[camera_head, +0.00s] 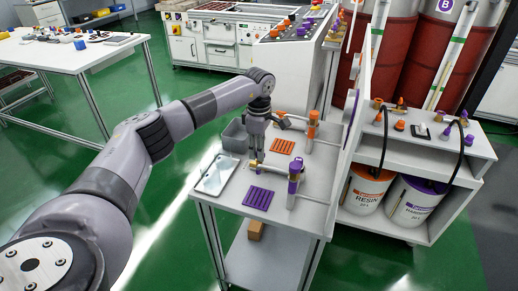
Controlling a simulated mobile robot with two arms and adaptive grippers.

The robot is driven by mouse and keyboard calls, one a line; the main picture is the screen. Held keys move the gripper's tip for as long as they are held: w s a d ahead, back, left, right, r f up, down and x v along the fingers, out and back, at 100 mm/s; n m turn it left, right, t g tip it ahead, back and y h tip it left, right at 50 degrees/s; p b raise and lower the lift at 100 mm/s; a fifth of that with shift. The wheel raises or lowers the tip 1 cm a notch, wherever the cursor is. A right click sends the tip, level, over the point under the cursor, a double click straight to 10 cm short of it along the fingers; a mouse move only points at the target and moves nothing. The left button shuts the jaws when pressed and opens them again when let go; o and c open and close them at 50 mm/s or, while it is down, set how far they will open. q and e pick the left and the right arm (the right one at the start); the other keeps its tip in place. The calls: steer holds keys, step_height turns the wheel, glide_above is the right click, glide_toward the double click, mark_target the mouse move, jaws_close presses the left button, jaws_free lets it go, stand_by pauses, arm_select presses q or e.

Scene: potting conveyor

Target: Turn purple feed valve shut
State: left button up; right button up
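A brass-coloured end piece (254,165) sits at the left end of that pipe. My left gripper (257,158) points down right at this end piece, to the left of the purple body. Its dark fingers are close together; whether they touch or hold the piece is too small to tell. My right gripper is not in view.
A similar orange valve (313,118) stands behind the purple one. A purple slotted tray (258,198), an orange slotted tray (284,147), a pale flat panel (216,175) and a grey bin (235,135) are on the table. Resin and hardener drums (411,207) stand at right.

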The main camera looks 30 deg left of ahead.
arm_select(q)
jaws_close()
steer(key=shift+r+n, duration=0.1)
steer(key=shift+n, duration=0.3)
steer(key=n+p, duration=0.1)
steer(key=n, duration=0.2)
steer(key=shift+n, duration=0.3)
steer(key=n+p, duration=0.2)
steer(key=n, duration=0.3)
steer(key=n+p, duration=0.1)
steer(key=n, duration=0.3)
steer(key=shift+n, duration=0.4)
steer(key=shift+n+p, duration=0.55)
steer(key=shift+n, duration=1.45)
